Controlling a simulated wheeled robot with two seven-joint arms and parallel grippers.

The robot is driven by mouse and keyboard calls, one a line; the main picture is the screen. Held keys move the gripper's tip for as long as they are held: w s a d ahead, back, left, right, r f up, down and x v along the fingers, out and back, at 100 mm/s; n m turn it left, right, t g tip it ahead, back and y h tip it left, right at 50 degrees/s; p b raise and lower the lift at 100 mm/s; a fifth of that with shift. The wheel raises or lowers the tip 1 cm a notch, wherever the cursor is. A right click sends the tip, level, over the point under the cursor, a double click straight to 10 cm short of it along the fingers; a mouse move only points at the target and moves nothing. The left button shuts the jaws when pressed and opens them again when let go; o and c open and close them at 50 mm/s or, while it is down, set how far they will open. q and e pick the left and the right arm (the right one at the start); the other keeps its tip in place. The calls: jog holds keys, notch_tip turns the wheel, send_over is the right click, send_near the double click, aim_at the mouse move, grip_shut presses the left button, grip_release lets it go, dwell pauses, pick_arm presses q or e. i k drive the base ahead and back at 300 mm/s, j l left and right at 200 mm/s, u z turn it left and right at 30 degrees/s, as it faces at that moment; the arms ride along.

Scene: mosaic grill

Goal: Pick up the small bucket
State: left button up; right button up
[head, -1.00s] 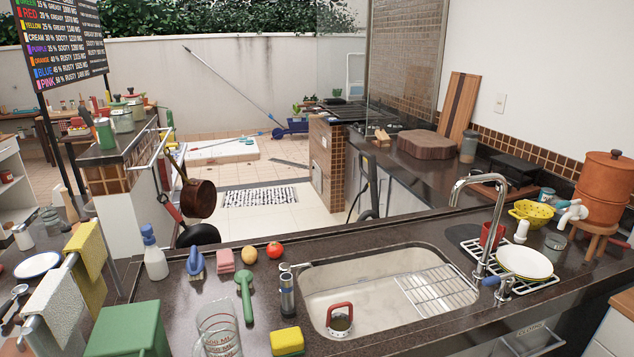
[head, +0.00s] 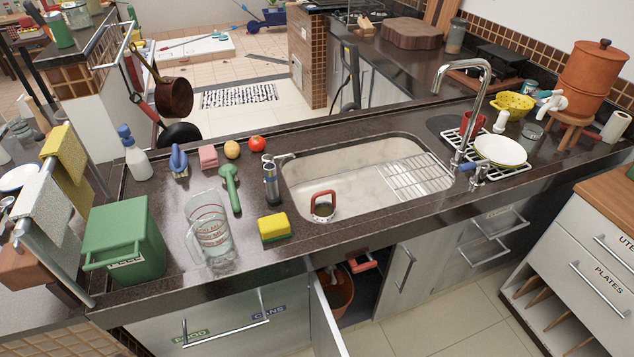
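Two bucket-like things show, and I cannot tell for sure which is the small bucket. An orange-brown bucket (head: 339,293) stands inside the cabinet under the sink, partly hidden by the cabinet's front edge and its open door (head: 325,318). A red handle-like part (head: 362,262) shows beside its top, and something light sticks up in it. A green lidded bin (head: 124,243) with a front handle stands on the counter at the left. Neither of my grippers is in view.
The counter (head: 180,280) holds a measuring jug (head: 208,232), a yellow sponge (head: 273,228) and a spray bottle (head: 136,156). The sink (head: 350,185) is behind the cabinet front. A drawer unit (head: 585,250) stands at right. Tiled floor (head: 440,325) in front is clear.

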aim_at(338, 296)
jog(key=k+l, duration=0.25)
jog(key=k, duration=0.2)
jog(key=k+l, duration=0.25)
jog(key=k, duration=0.15)
